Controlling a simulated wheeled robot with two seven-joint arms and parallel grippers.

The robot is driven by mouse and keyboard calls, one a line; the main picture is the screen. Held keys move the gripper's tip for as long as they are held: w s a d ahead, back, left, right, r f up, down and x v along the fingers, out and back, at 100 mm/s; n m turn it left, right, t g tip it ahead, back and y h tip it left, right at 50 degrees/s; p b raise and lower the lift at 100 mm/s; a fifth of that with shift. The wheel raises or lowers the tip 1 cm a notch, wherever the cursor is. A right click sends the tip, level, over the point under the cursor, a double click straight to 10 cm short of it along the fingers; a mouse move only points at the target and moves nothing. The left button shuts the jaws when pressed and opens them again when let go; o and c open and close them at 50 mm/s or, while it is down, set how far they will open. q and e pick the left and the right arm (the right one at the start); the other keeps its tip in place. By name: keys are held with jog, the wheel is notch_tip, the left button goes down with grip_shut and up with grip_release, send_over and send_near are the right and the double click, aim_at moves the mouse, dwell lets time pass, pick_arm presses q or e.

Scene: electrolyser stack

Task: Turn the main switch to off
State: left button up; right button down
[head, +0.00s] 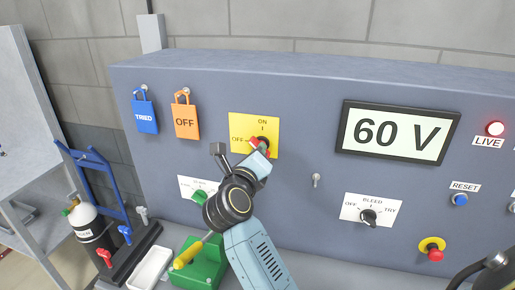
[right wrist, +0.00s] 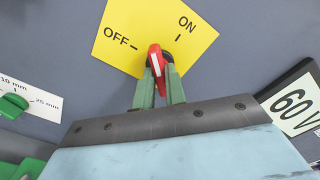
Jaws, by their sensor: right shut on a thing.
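The main switch is a red handle (right wrist: 155,58) with a white mark, on a yellow plate (head: 240,122) lettered ON at the top and OFF at the left. In the right wrist view the plate (right wrist: 122,42) appears tilted. My right gripper (right wrist: 158,92) is shut on the red handle, with a green finger on each side of it. In the head view the handle (head: 254,142) shows just beyond the gripper (head: 261,152), slanting toward the upper left. The fingers and arm hide part of it, so its exact setting is hard to tell. My left gripper is out of view.
A "60 V" display (head: 398,132) and a lit red LIVE lamp (head: 495,128) are at the right. A BLEED knob (head: 368,217) and a small key-like fitting (head: 316,180) are below. A green knob (head: 199,196) is beside my arm.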

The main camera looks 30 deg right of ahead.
jog(key=n, duration=0.4)
jog(key=shift+f+n+p, duration=0.1)
jog(key=shift+n+p, duration=0.2)
jog(key=shift+n, duration=0.1)
jog(key=n, duration=0.4)
jog(key=c, duration=1.3)
grip_release()
jog(key=v, duration=0.7)
